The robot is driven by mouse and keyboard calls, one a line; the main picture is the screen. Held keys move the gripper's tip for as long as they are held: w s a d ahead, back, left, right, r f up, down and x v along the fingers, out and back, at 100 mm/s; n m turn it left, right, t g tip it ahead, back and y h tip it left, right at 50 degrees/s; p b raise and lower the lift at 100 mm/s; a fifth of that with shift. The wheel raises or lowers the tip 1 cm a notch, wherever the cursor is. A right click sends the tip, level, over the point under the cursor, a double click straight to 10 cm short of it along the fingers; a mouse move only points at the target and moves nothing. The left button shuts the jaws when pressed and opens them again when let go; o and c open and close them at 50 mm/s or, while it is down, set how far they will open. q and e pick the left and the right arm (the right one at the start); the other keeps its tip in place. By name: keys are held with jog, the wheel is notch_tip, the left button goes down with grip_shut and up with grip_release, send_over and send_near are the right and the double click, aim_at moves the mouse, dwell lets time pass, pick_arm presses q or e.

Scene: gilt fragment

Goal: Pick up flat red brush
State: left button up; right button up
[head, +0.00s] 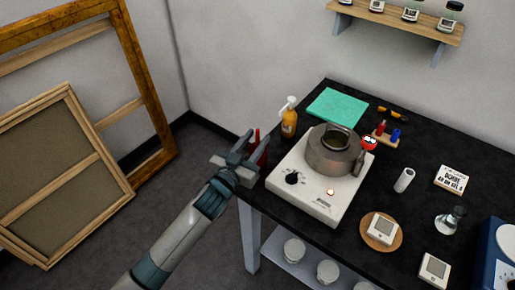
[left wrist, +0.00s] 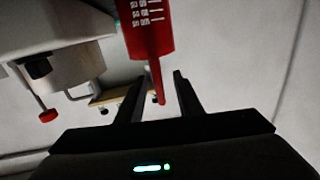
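My left gripper (head: 240,150) is at the left corner of the black table. It is open. A red item (head: 263,157) stands just beyond its fingers, partly hidden by them. In the left wrist view this red item (left wrist: 147,28) has white print on a wide body and a thin stem. The stem's end lies between the open fingertips of my gripper (left wrist: 157,82), with gaps on both sides. I cannot tell whether this item is the flat red brush. Another small red item (head: 381,127) lies on a wooden rest at the back. My right gripper is not in view.
A white hotplate (head: 310,200) with a metal pot (head: 331,157) is close to the gripper's right. An orange pump bottle (head: 289,121) stands behind it. A teal mat (head: 338,105) and a yellow-black tool (head: 392,114) lie at the back. Wooden frames (head: 65,170) lean left.

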pick_arm(q)
jog(key=p+x, duration=0.2)
jog(key=x, duration=0.3)
jog(key=shift+d, duration=0.1)
dwell(0.4)
grip_shut()
